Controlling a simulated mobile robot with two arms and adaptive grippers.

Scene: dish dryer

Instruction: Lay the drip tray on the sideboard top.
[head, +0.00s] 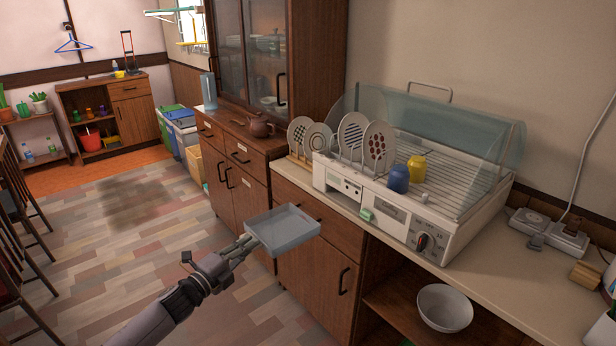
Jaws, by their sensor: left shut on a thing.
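The drip tray (284,232) is a shallow grey-blue square tray. My left gripper (250,240) is shut on its left edge and holds it roughly level in the air, in front of the wooden cabinet doors. The sideboard top (534,246) is the pale counter at the right; the tray is apart from it, to its left. The white dish dryer (408,216) with a clear raised cover stands on this top. My right gripper does not show.
Several patterned plates (352,134) stand upright in the dryer, beside a blue cup (398,178) and a yellow cup (417,168). A brown teapot (260,125) is on the cabinet behind. A white bowl (444,307) sits on the lower shelf. Power adapters (566,236) lie at the right.

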